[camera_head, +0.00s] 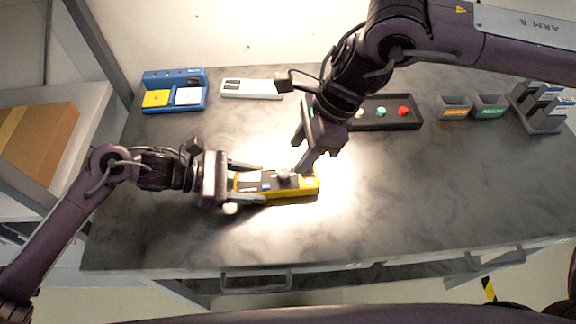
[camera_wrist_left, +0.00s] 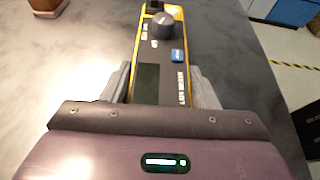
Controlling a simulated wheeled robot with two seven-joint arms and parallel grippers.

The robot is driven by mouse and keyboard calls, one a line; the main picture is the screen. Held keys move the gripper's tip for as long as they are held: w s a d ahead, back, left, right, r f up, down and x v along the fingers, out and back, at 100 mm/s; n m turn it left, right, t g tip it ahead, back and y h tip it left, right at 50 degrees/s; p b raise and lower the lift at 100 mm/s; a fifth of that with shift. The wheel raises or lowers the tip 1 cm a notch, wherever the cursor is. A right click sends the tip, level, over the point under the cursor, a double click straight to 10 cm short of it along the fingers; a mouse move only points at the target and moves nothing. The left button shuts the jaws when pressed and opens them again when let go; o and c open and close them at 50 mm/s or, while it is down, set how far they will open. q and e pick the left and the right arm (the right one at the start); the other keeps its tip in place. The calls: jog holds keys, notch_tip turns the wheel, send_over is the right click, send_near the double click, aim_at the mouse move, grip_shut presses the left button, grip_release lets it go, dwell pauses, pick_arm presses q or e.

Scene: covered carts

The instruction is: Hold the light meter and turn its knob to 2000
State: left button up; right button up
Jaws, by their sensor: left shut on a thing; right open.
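The light meter (camera_head: 306,187) is yellow and grey and lies on the grey table, face up. In the left wrist view the light meter (camera_wrist_left: 149,52) shows a dark display, a blue button and a round dark knob (camera_wrist_left: 162,25). My left gripper (camera_head: 246,186) is shut on the meter's left end, one finger on each long side; its fingers also show in the left wrist view (camera_wrist_left: 160,85). My right gripper (camera_head: 304,160) is open above and behind the meter's right half, near the knob (camera_head: 284,177). The knob's setting is too small to read.
At the back stand a blue holder (camera_head: 174,78) with yellow and white blocks, a white strip (camera_head: 251,89), a black tray (camera_head: 390,124) with coloured knobs, small bins (camera_head: 454,113) and a grey rack (camera_head: 540,122). The table's right and front are clear.

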aim_at(285, 173)
jog(key=x, duration=0.6)
jog(key=shift+a+f, duration=0.1)
jog(key=shift+f, duration=0.25)
grip_shut()
